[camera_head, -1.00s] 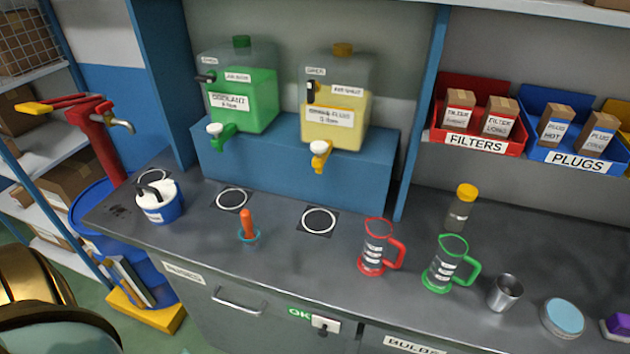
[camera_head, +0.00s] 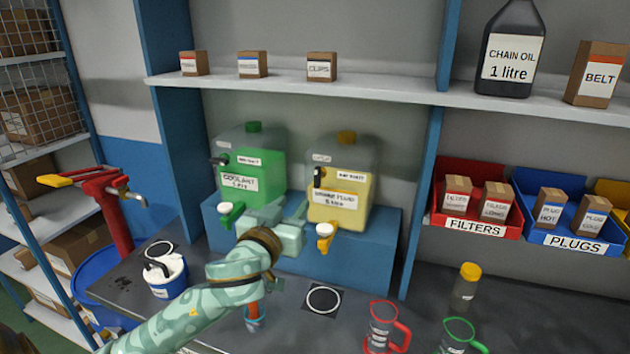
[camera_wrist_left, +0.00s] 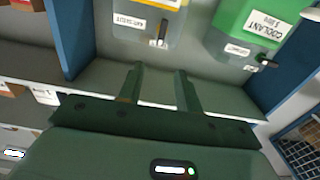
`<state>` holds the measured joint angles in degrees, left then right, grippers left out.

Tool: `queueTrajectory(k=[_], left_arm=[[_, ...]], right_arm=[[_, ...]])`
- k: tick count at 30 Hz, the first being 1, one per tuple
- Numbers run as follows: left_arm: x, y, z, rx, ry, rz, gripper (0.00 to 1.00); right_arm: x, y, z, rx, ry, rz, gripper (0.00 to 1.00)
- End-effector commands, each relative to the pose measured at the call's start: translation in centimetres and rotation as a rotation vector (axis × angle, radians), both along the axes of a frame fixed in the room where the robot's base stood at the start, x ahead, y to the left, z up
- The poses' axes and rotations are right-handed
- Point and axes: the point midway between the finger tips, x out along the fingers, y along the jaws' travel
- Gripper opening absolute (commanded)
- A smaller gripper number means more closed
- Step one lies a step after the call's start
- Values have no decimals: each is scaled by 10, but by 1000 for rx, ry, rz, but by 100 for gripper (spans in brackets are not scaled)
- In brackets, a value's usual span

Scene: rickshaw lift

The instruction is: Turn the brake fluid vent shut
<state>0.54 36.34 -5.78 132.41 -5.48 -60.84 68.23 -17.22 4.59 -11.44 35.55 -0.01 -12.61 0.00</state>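The brake fluid container (camera_head: 342,200) is a clear tank of yellow liquid with an amber cap, on a blue stand. Its vent (camera_head: 317,176) is a small black lever at the upper left of its front, standing upright; it also shows in the left wrist view (camera_wrist_left: 161,32). A yellow tap (camera_head: 325,236) hangs below. My left gripper (camera_head: 275,211) is in front of the stand, between the two tanks and below the vent, touching neither. In the left wrist view its two fingers (camera_wrist_left: 160,80) are apart with nothing between them. My right gripper is out of view.
The green coolant tank (camera_head: 252,172) stands to the left; its black lever lies sideways. A shelf (camera_head: 330,88) with small boxes runs above. Red (camera_head: 382,332) and green (camera_head: 458,340) jugs stand on the bench at front right.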

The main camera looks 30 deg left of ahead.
Motion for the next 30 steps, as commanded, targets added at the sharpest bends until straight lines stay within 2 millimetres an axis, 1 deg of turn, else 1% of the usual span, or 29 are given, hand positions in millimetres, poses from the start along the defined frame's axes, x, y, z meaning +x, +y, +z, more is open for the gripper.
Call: queueTrajectory(k=[9, 12, 15, 18, 21, 24, 30], left_arm=[[77, 19, 1, 3, 1, 3, 35], [99, 25, 0, 2, 3, 3, 35], [118, 30, 0, 2, 3, 4, 35], [131, 32, -1, 2, 4, 3, 35], [139, 34, -1, 1, 3, 2, 35], [142, 34, -1, 1, 4, 1, 35], [142, 34, -1, 1, 5, 1, 35]], right_arm=[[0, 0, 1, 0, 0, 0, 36], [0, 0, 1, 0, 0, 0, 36], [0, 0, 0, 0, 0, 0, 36], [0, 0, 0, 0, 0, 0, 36], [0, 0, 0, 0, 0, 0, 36], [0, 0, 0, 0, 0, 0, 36], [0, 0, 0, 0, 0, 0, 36]])
